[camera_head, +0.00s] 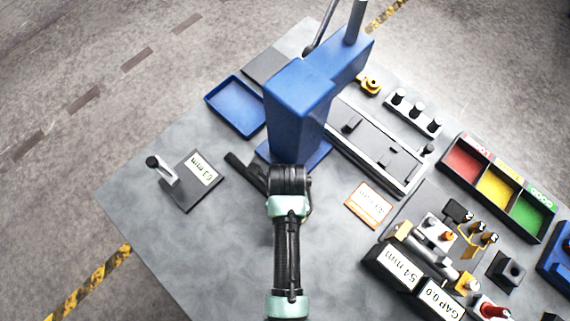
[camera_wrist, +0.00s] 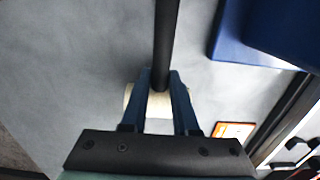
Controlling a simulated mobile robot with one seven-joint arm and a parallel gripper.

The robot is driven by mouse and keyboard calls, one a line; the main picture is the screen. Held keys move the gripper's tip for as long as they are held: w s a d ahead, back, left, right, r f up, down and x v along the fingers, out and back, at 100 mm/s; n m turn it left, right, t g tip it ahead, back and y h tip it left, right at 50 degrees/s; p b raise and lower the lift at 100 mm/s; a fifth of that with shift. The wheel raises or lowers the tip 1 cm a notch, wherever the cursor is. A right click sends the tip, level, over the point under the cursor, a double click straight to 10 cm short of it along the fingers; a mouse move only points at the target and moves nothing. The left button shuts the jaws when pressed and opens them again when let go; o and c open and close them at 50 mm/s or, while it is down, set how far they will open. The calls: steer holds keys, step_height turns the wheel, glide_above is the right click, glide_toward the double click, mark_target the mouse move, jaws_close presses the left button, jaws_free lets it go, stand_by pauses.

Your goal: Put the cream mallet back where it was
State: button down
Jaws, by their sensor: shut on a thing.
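The mallet has a cream cylindrical head (camera_wrist: 160,105) and a long dark handle (camera_wrist: 167,35). In the wrist view my gripper (camera_wrist: 160,75) is shut on the handle close to the head. The head shows between and beside the fingers, partly covered by them. The handle points away toward the top of the picture. In the head view my gripper's jaws are hidden under my arm's end. A dark bar (camera_head: 240,165), seemingly the handle, sticks out to the left of it, in front of the blue press. The head is hidden there. I cannot tell the mallet's height above the table.
The tall blue press (camera_head: 297,110) stands just beyond my arm. A blue tray (camera_head: 228,122) lies left of it. A dark plate with a lever and label (camera_head: 184,193) sits at left. An orange-edged card (camera_head: 369,206), coloured bins (camera_head: 475,163) and labelled blocks (camera_head: 393,269) are at right. The left-front table is clear.

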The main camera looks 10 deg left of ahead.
steer(key=shift+f+b, duration=0.35)
steer(key=shift+f, duration=0.2)
stand_by(0.4)
steer(key=c, duration=0.6)
jaws_free()
steer(key=shift+f, duration=0.1)
step_height(320, 180, up, 13)
steer(key=shift+s+d, duration=0.15)
